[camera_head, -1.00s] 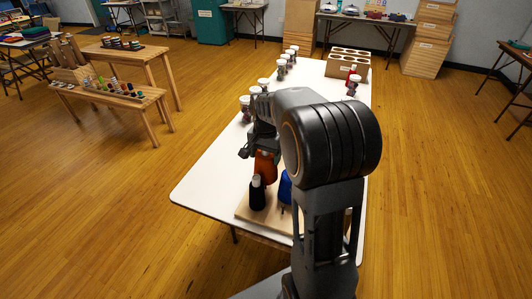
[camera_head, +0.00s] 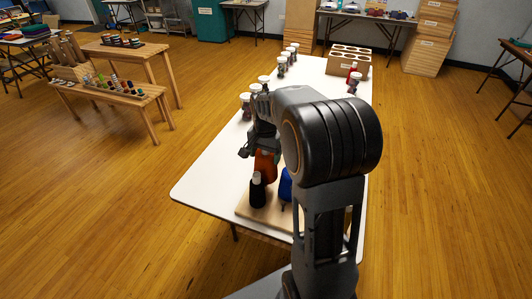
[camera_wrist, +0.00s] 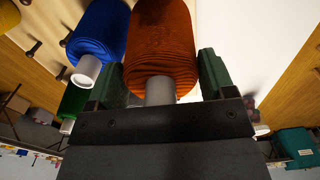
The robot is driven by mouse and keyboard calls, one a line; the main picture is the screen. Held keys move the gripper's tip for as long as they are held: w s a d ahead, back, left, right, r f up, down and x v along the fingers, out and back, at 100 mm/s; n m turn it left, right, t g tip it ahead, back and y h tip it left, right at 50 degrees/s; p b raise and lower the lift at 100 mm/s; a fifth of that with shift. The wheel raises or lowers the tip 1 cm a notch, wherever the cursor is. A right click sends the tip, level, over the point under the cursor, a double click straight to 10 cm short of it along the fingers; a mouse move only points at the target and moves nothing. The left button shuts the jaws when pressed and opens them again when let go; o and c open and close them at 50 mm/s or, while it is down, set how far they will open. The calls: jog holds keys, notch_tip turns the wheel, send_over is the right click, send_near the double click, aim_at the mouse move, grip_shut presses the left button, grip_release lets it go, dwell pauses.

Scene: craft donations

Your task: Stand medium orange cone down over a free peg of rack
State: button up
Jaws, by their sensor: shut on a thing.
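The orange cone (camera_head: 265,167) is a wound thread cone with a pale grey tip. My gripper (camera_head: 258,147) is shut on it; in the wrist view the green fingers stand on both sides of the orange cone (camera_wrist: 160,45). The rack is a light wooden board, and bare dark pegs (camera_wrist: 33,49) show in the wrist view.
The blue cone (camera_wrist: 97,32) is close beside the orange one in the wrist view, with a green cone (camera_wrist: 74,101) near it. White-lidded jars (camera_head: 246,103) line the white table's (camera_head: 205,180) left side. A box with round holes (camera_head: 346,65) stands at the far end.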

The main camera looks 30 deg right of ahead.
jog(key=shift+f+b, duration=1.55)
jog(key=shift+f, duration=0.95)
jog(key=shift+f, duration=0.25)
jog(key=o, duration=1.3)
jog(key=shift+c, duration=0.2)
